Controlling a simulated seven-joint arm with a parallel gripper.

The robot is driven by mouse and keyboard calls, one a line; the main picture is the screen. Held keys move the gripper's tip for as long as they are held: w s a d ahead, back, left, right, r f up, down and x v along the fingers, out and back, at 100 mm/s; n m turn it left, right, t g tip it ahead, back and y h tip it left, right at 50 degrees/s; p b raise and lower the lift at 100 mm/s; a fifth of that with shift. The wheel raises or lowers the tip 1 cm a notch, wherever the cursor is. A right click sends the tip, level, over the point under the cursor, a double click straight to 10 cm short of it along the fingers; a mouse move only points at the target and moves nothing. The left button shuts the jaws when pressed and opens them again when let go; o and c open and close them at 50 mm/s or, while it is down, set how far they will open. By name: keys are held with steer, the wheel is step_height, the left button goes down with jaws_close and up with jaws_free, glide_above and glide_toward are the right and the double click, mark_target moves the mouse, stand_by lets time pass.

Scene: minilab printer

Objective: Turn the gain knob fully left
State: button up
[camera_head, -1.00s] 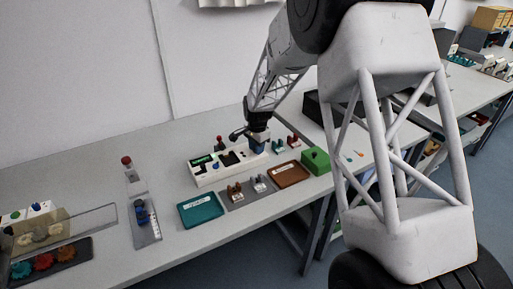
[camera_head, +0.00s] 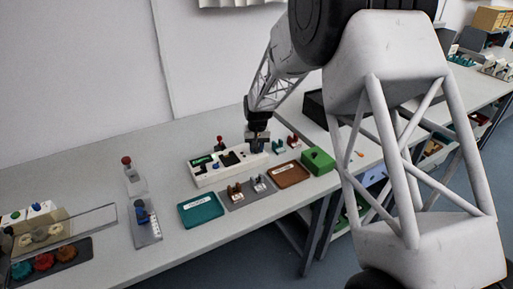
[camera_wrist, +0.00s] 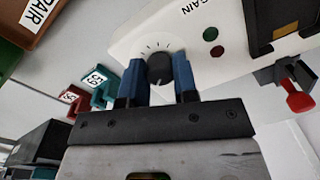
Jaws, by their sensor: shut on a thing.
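The gain knob (camera_wrist: 158,70) is a dark round knob with tick marks around it on a white panel; the word GAIN is printed nearby in the wrist view. My gripper (camera_wrist: 166,68) has its two blue fingers on either side of the knob, shut on it. In the head view, my gripper (camera_head: 257,143) points down at the right end of the white device (camera_head: 209,179). The knob is hidden there by the gripper. I cannot make out a pointer mark on the knob.
A green button (camera_wrist: 210,34) and a red button (camera_wrist: 217,50) sit beside the knob. A red-tipped lever (camera_wrist: 298,101) stands off the panel's edge. A teal tray (camera_head: 201,210), a brown tray (camera_head: 289,175) and a green box (camera_head: 318,160) lie in front of and beside the device.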

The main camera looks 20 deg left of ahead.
steer(key=n, duration=0.5)
steer(key=shift+a+n, duration=0.1)
steer(key=shift+n, duration=2.4)
steer(key=o, duration=0.9)
steer(key=shift+r, duration=0.15)
steer(key=shift+w+r, duration=0.1)
steer(key=shift+r, duration=3.65)
